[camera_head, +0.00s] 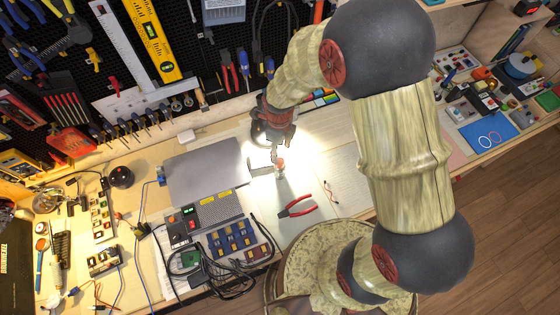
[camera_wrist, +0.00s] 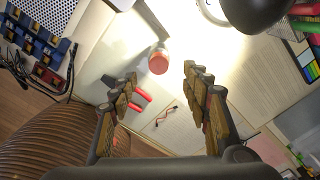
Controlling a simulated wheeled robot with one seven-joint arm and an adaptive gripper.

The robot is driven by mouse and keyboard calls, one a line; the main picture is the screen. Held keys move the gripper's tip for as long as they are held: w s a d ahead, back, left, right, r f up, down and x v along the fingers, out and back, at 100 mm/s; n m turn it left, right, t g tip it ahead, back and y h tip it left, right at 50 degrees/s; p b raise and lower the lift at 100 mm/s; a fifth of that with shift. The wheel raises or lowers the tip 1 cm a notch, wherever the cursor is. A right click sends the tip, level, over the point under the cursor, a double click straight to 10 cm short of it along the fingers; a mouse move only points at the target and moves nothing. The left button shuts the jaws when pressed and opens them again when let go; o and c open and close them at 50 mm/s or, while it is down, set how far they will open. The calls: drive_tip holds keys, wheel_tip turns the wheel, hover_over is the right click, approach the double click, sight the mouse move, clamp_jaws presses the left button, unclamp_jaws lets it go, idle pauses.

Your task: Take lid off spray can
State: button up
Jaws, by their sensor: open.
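A small spray can with a red-orange lid (camera_head: 281,162) stands on the lit part of the workbench in the head view. In the wrist view its round lid (camera_wrist: 158,62) faces the camera, and the can's body is mostly hidden behind it. My gripper (camera_head: 272,143) is just behind and slightly left of the can in the head view. In the wrist view my gripper (camera_wrist: 160,82) has its fingers spread wide, with nothing between them. The can lies beyond the fingertips, nearer the left finger in the picture, and appears apart from both.
A closed grey laptop (camera_head: 207,170) and an electronics box (camera_head: 216,209) are at left. Tools hang on the pegboard (camera_head: 110,30) behind. A dark lamp head (camera_wrist: 256,12) overhangs the bench.

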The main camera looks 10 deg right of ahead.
sight(280, 161)
wheel_tip(280, 161, down, 8)
drive_tip(key=shift+s+r+b, duration=0.15)
drive_tip(key=shift+r+b, duration=0.05)
drive_tip(key=shift+b, duration=0.2)
drive_tip(key=c, duration=0.8)
drive_tip(key=shift+r, duration=0.15)
